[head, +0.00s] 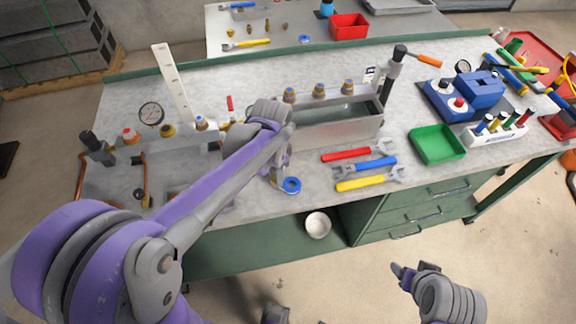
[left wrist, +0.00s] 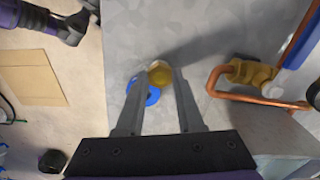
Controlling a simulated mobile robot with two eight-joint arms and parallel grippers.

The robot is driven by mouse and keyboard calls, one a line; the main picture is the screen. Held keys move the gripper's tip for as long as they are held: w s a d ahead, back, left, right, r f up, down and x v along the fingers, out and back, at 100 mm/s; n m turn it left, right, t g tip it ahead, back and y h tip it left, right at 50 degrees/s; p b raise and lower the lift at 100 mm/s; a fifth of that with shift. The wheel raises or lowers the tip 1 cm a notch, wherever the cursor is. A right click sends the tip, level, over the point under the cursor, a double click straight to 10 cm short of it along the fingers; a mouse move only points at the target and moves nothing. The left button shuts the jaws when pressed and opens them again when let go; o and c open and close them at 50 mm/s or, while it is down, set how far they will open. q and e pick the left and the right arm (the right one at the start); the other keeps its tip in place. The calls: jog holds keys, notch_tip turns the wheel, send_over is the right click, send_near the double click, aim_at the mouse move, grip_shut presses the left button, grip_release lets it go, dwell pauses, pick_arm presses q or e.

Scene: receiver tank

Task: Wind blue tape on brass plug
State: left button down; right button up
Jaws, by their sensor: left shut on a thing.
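My left gripper (head: 278,178) hangs low over the front part of the workbench, its arm coming across from the left. In the left wrist view its fingers (left wrist: 165,72) are shut on a round brass plug (left wrist: 161,77) between the tips. A blue tape roll (left wrist: 146,93) lies beside the plug, partly behind one finger. In the head view the tape roll (head: 291,186) is near the bench's front edge, just right of the gripper; the plug is mostly hidden there. My right gripper (head: 414,270) is off the bench at lower right; its finger gap is unclear.
A metal tank (head: 335,128) with several brass fittings stands behind. Red (head: 346,155), blue (head: 372,166) and yellow (head: 368,182) wrenches and a green tray (head: 437,145) lie to the right. Copper piping (left wrist: 225,85) is near the left gripper.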

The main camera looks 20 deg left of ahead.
pick_arm(q)
jog(key=s+d, duration=0.1)
jog(key=s, duration=0.1)
jog(key=shift+s+d, duration=0.35)
jog(key=shift+s, duration=0.05)
notch_tip(320, 180, up, 6)
jog(key=p, duration=0.3)
jog(key=shift+p, duration=0.3)
pick_arm(e)
jog(key=r, duration=0.1)
jog(key=w+r, duration=0.1)
jog(key=r, duration=0.3)
jog(key=shift+w, duration=0.35)
pick_arm(q)
jog(key=shift+f, duration=0.1)
pick_arm(e)
jog(key=shift+f, duration=0.1)
